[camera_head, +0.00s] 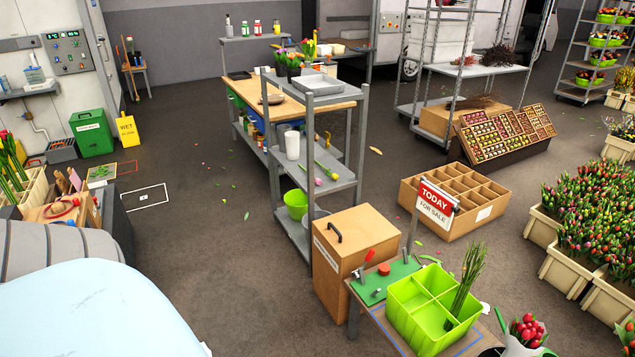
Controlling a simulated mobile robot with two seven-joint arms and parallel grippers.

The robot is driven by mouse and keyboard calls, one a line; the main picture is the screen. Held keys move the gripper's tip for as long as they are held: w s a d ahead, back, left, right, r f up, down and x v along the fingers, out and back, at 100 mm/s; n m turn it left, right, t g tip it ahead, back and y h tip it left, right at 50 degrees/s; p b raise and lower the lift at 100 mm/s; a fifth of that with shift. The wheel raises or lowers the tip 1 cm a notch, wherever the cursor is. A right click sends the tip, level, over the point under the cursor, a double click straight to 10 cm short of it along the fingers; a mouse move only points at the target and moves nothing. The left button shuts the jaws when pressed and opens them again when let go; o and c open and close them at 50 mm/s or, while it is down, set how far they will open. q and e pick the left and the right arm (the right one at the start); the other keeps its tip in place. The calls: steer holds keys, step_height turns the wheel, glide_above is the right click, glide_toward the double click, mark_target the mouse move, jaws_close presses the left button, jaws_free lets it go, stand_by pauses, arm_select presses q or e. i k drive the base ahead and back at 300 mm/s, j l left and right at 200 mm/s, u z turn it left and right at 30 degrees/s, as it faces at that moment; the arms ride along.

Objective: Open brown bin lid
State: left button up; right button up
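The brown bin (331,283) is a tall tan box near the lower middle of the head view. Its lid (359,227) lies flat and shut on top, with a dark curved handle (335,232) near its left edge. A white label strip runs below the lid on the bin's left face. The bin's inside is hidden. Neither of my grippers is in view, so nothing of mine is seen touching the bin or its lid.
A table with a lime green divided tub (418,315) and green mat (386,282) adjoins the bin at the lower right. A grey shelf cart (338,180) stands close behind it. A compartmented cardboard box (444,227) is at right. Open floor (225,265) lies left.

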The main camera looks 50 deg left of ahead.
mark_target(355, 230)
steer(key=u, duration=1.3)
steer(key=i+j, duration=0.75)
steer(key=i, duration=0.15)
steer(key=i+j, duration=0.7)
steer(key=i, duration=0.2)
steer(key=i+j, duration=0.75)
steer(key=i, duration=0.15)
steer(key=l+z, duration=0.05)
